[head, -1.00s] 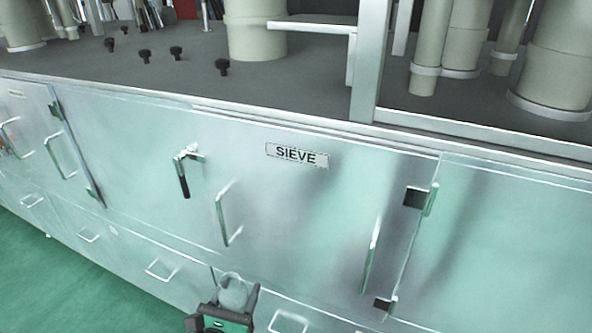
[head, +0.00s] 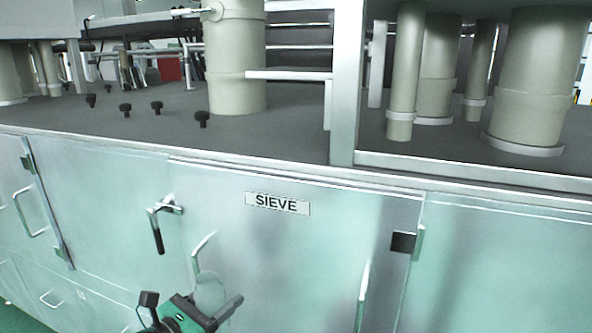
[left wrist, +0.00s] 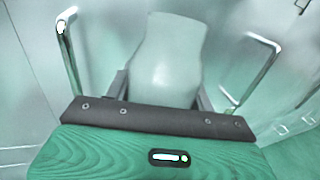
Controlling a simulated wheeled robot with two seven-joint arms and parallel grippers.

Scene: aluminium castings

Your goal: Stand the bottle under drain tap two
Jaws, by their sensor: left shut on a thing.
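A pale, translucent bottle (head: 210,292) shows low in the head view, in front of the cabinet door. My left gripper (head: 192,303) is shut on it. In the left wrist view, the same bottle (left wrist: 167,62) sits between my dark fingers, its narrower part away from the gripper. A tap (head: 166,212) with a black lever stands out from the steel cabinet front, above and left of the bottle. The bottle is apart from the tap and below it in the picture. I see no number on this tap. My right gripper is out of view.
The steel door bears a SIEVE label (head: 277,203). Door handles (head: 362,296) and a black hinge (head: 404,242) stick out from the front. Above is a grey worktop (head: 290,140) with black knobs and beige pipes (head: 236,70).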

